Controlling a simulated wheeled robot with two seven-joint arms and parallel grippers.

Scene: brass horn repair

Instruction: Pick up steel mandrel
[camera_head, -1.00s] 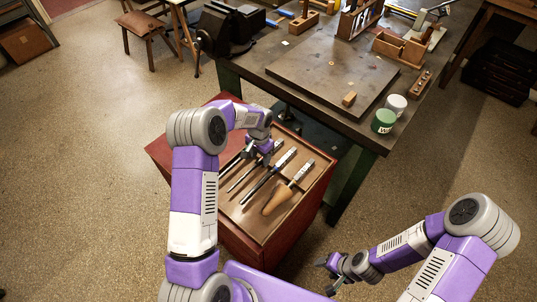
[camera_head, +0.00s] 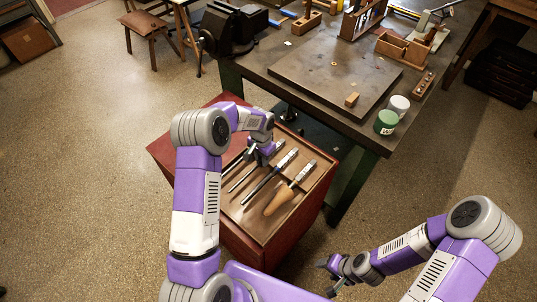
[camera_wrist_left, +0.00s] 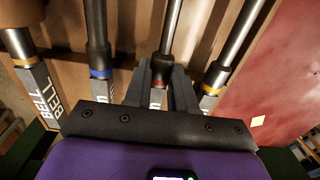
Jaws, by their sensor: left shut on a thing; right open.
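Several steel mandrels with coloured bands lie side by side in the open top of a red cabinet (camera_head: 170,150). My left gripper (camera_head: 264,157) reaches down over their upper ends. In the left wrist view its fingers (camera_wrist_left: 163,82) are shut on the red-banded steel mandrel (camera_wrist_left: 172,28), just around its band. The shaft of this mandrel also shows in the head view (camera_head: 242,180); its grip end is partly hidden by the gripper. A blue-banded mandrel (camera_wrist_left: 97,30) and a yellow-banded one (camera_wrist_left: 236,38) flank it. My right gripper (camera_head: 325,275) is open and empty, away from the cabinet.
A bell mandrel with a wooden cone (camera_head: 280,201) lies at the right of the cabinet top. The workbench (camera_head: 290,105) stands close behind, with a green-labelled jar (camera_head: 386,122), a white-lidded jar (camera_head: 399,105), a wooden block (camera_head: 352,99) and a vise (camera_head: 230,30).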

